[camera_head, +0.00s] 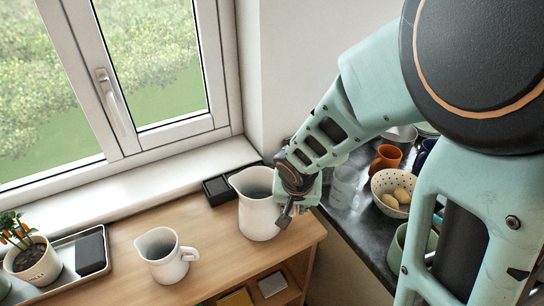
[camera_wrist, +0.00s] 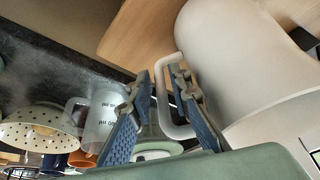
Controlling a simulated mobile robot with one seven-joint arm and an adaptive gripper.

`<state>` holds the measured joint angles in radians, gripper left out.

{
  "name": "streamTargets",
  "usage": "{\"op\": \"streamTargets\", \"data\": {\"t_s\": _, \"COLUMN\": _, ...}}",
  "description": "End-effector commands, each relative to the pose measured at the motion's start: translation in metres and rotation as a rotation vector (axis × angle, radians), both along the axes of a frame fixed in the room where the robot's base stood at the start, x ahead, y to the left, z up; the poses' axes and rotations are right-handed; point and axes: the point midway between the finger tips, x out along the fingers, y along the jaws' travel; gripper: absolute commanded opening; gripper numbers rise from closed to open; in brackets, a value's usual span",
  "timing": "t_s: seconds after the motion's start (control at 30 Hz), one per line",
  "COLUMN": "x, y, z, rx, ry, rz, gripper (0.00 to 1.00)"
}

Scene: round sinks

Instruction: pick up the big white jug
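The big white jug (camera_head: 257,214) stands upright on the wooden cabinet top, near its right end. In the wrist view the jug (camera_wrist: 225,60) fills the upper right, and its handle (camera_wrist: 164,98) is a pale loop on its left side. My gripper (camera_head: 289,213) is at the jug's right side, at the handle. In the wrist view my gripper (camera_wrist: 160,74) is open, with the handle between its two blue-padded fingers. A gap shows between the left finger and the handle; contact at the right finger cannot be told.
A smaller white jug (camera_head: 166,256) stands to the left on the wooden top (camera_head: 214,245). Small black boxes (camera_head: 218,189) lie behind the big jug. The dark counter at right holds a clear measuring cup (camera_head: 344,187), an orange cup (camera_head: 386,158) and a dotted bowl (camera_head: 392,190).

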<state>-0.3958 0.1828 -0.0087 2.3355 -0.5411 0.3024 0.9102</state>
Motion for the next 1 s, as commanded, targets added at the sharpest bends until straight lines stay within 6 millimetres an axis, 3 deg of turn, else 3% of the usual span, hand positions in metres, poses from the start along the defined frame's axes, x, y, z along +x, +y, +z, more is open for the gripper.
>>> {"op": "streamTargets", "data": {"t_s": 0.3, "x": 0.0031, "y": -0.0005, "z": -0.0065, "rx": 0.001, "ry": 0.000, "rz": -0.002, "gripper": 0.18}}
{"op": "streamTargets", "data": {"t_s": 0.5, "x": 0.0029, "y": -0.0005, "z": -0.0065, "rx": 0.000, "ry": 0.000, "rz": -0.001, "gripper": 0.00}}
{"op": "streamTargets", "data": {"t_s": 1.0, "x": 0.0042, "y": 0.0005, "z": -0.0049, "rx": 0.002, "ry": -0.004, "rz": -0.001, "gripper": 0.00}}
